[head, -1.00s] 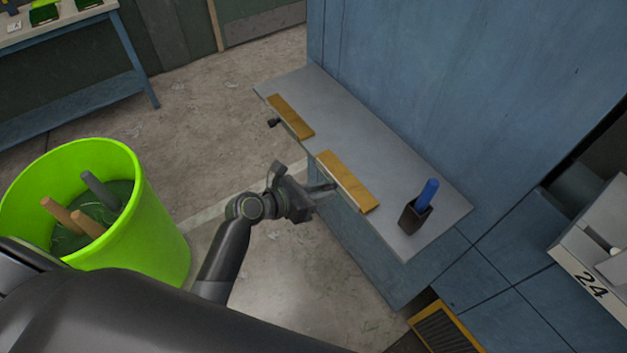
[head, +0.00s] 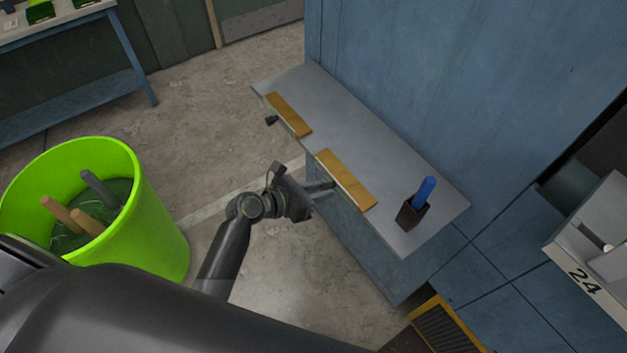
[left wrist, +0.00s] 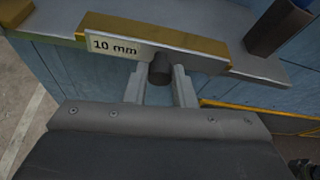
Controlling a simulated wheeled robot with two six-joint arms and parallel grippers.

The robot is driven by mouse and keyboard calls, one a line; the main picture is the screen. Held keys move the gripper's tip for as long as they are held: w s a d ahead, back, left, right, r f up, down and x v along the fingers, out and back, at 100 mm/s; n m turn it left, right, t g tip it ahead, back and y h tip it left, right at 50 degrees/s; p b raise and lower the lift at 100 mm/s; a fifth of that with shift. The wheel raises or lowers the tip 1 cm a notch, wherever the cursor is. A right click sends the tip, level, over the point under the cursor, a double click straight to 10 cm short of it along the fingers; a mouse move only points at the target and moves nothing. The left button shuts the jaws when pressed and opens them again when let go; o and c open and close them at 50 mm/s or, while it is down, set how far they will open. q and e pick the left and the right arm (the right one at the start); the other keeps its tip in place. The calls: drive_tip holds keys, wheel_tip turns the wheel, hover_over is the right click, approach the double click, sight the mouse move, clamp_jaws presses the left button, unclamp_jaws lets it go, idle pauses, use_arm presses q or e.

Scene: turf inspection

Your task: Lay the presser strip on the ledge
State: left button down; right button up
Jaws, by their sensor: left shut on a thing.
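The presser strip (head: 346,181) is a yellow-brown bar along the front edge of the grey ledge (head: 385,160). In the left wrist view the strip (left wrist: 185,40) shows a metal front face, a "10 mm" label and a dark round knob (left wrist: 161,70). My left gripper (head: 328,187) reaches it from the front and is shut on that knob; its fingers (left wrist: 160,80) stand on both sides of it. I cannot tell whether the strip rests fully on the ledge. My right gripper is not in view.
A second yellow-brown strip (head: 289,115) with a dark knob lies farther left on the ledge. A dark holder (head: 411,215) with a blue-handled thing (head: 425,189) stands at the ledge's right end. A green bin (head: 158,215) with handles inside stands left. The ledge's middle is clear.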

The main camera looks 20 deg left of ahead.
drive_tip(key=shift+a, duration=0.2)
use_arm(q)
drive_tip(key=c, duration=1.1)
unclamp_jaws()
drive_tip(key=shift+c, duration=0.2)
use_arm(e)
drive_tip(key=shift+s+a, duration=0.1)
use_arm(q)
drive_tip(key=b+v, duration=0.2)
drive_tip(key=v, duration=1.5)
drive_tip(key=shift+a+r+b, duration=0.15)
drive_tip(key=shift+a+b, duration=0.2)
drive_tip(key=shift+b, duration=0.05)
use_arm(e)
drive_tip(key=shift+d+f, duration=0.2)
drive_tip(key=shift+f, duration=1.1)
use_arm(q)
drive_tip(key=shift+s, duration=0.1)
